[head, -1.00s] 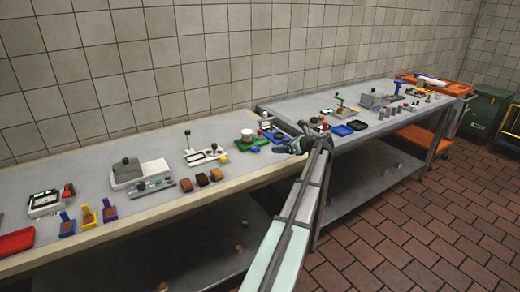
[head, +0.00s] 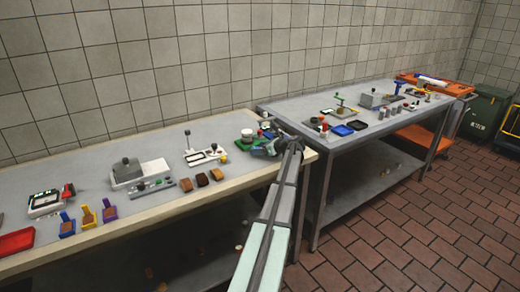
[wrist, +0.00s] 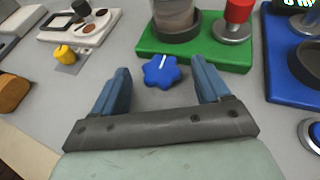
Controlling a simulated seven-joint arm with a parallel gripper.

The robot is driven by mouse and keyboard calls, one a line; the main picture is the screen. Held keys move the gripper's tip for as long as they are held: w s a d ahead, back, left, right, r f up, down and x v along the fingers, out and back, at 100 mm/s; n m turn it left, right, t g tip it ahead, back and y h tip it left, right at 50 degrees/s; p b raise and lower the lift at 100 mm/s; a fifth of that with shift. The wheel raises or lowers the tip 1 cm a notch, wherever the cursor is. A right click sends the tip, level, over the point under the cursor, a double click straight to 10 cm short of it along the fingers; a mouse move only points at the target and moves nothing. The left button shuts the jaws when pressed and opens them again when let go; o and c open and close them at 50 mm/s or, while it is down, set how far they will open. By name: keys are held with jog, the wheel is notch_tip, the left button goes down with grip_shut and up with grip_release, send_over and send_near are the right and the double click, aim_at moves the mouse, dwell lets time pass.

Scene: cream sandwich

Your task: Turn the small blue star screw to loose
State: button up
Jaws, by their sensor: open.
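The small blue star screw (wrist: 162,71) shows in the wrist view, with a white line on its top pointing roughly away from me. It sits at the front edge of a green base (wrist: 208,58). My gripper (wrist: 161,82) is open, its two blue-grey fingers on either side of the screw with clear gaps. Whether the fingertips are level with the screw is hard to tell. In the head view my gripper (head: 265,149) is over the near table's right end, beside the green base (head: 245,144), and hides the screw there.
A container in a dark ring (wrist: 178,32) and a red knob on a metal foot (wrist: 237,14) stand on the green base. A blue base (wrist: 284,75) is at right, a yellow knob (wrist: 64,53) at left. Bare tabletop lies around the screw.

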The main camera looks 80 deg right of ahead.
jog(key=shift+c, duration=0.3)
jog(key=c, duration=1)
jog(key=shift+d+n+y, duration=0.4)
jog(key=shift+n+y, duration=0.1)
jog(key=shift+y, duration=0.2)
jog(key=shift+n+t+y, duration=0.3)
jog(key=shift+n+y, duration=0.6)
jog(key=o, duration=1.1)
jog(key=shift+c, duration=0.2)
